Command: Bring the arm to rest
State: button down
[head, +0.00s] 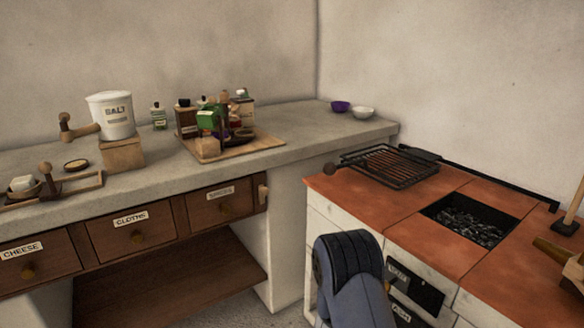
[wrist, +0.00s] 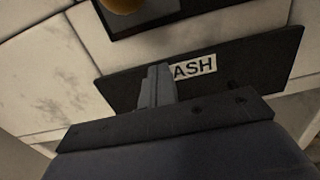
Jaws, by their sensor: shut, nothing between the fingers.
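My gripper (wrist: 155,75) shows in the wrist view with its fingers together and nothing between them. It points at the white tiled stove front, before a dark door with an ASH label (wrist: 195,67). I cannot tell how far the fingers are from the door. In the head view my arm (head: 350,280) is a blue-grey link with a black joint at the bottom, in front of the stove; the gripper itself is hidden there.
The stove (head: 400,220) has an orange tiled top with a grill rack (head: 390,165) and a coal pit (head: 465,220). A stone counter (head: 290,160) at left bears a salt crock (head: 111,118) and a loaded wooden tray (head: 265,145). Drawers below are shut. Open floor shows between counter and stove.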

jog(key=shift+w+d, duration=0.2)
jog(key=shift+d, duration=0.1)
